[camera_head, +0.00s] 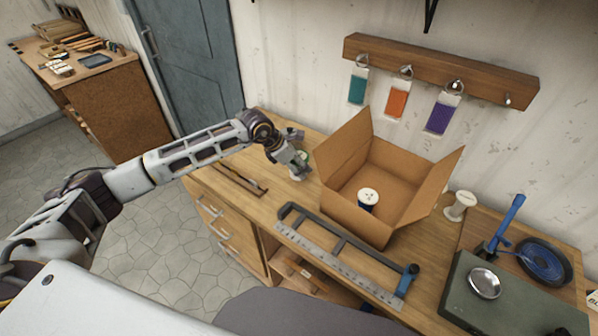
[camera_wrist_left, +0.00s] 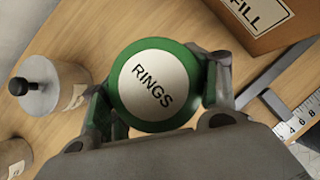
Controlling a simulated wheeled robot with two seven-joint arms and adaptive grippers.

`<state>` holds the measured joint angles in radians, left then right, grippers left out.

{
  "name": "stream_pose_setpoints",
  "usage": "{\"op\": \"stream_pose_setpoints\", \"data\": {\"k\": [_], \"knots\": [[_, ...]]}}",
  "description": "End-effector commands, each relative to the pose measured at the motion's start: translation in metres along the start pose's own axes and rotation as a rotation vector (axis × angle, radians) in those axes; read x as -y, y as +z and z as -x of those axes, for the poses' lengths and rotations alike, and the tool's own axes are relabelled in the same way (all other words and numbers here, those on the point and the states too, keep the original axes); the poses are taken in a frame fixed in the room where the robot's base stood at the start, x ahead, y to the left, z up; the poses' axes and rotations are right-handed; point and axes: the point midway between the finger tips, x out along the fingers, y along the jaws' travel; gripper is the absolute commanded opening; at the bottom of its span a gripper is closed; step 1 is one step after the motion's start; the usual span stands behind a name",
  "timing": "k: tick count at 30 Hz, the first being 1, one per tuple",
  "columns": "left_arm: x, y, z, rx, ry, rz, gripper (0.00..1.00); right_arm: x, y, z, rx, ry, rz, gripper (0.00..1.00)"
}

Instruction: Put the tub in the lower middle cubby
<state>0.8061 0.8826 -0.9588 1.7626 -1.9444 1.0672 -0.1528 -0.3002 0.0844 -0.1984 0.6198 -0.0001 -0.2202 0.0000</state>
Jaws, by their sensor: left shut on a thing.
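The tub (camera_wrist_left: 152,84) has a green lid with a white disc marked RINGS, seen from above in the left wrist view. My left gripper (camera_wrist_left: 160,98) is shut on it, with one finger on each side. In the head view, the left gripper (camera_head: 298,165) is over the workbench's back left part, left of the cardboard box, and the tub (camera_head: 297,178) shows small beneath it. I cannot tell whether the tub touches the bench. An open space (camera_head: 302,272) shows under the bench front; whether it is the lower middle cubby is unclear. My right gripper is out of view.
An open cardboard box (camera_head: 345,206) holds a white-topped spool (camera_head: 368,197). A ruler and a dark-framed tool (camera_head: 345,243) lie along the bench front. A white spool (camera_head: 460,206) stands right. A grey-topped container (camera_wrist_left: 45,85) with a black knob stands near the tub.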

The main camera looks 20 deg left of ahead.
Motion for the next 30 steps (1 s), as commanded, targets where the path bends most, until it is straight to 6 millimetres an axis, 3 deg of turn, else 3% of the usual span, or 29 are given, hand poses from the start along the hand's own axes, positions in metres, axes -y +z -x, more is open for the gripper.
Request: {"op": "stream_pose_setpoints", "data": {"k": [5,16,30], "knots": [[0.000,-0.001,-0.002,0.001,0.000,0.000,0.28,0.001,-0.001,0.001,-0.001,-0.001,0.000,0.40],[0.001,-0.018,-0.029,0.001,-0.001,0.000,0.28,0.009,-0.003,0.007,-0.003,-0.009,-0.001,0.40],[0.000,-0.021,-0.034,0.002,0.000,-0.001,0.28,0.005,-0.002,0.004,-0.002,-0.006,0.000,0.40]]}}
